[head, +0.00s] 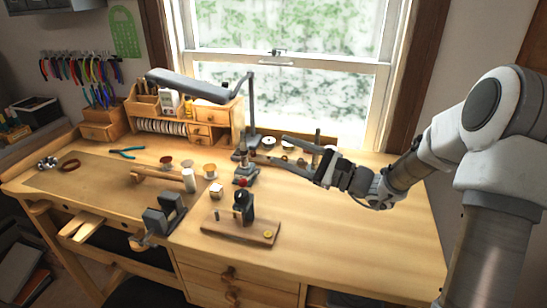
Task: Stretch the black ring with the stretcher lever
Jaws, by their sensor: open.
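My gripper (277,148) is over the back right of the workbench, with its fingers apart and pointing left. I see nothing between the fingers. A dark upright tool with a post and a red part (242,172) stands just left of the fingertips, apart from them as far as I can tell. A black device on a wooden base (243,207) stands nearer the front edge, with a small yellow piece on the board. I cannot tell for certain which of these is the stretcher. I cannot make out the black ring or the lever at this size.
The wooden workbench (370,235) is bare on its right side. A grey vise (164,214) sits at the front edge. A desk lamp (190,86) arches over a drawer organizer (200,122).

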